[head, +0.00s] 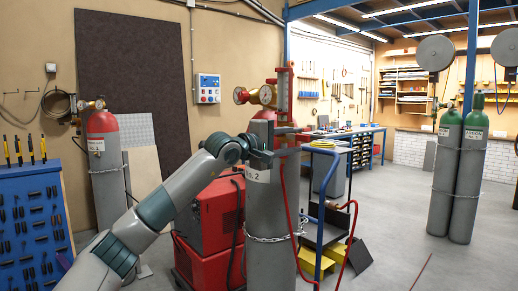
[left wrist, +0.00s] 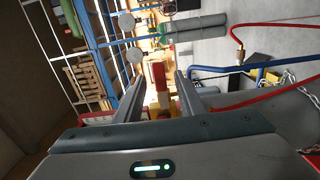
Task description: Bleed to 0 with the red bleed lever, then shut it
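A grey gas cylinder (head: 270,200) stands chained on a cart. On its top are a brass regulator with a round gauge (head: 266,95) and an upright red part (head: 284,92). A red bar (head: 287,130) lies just below them; I cannot tell which red part is the bleed lever. The gauge reading is too small to read. My left gripper (head: 280,152) is at the cylinder's shoulder, below the red bar. In the left wrist view its fingers (left wrist: 160,98) are apart, with a red piece (left wrist: 159,75) and brass showing between and beyond their tips. My right gripper is not in view.
A red machine (head: 210,215) stands left of the cylinder. A blue cart handle (head: 323,185) and a red hose (head: 350,230) are close on its right. Another red-topped cylinder (head: 103,150) stands left, and two green-topped cylinders (head: 461,150) stand right. Floor is free between.

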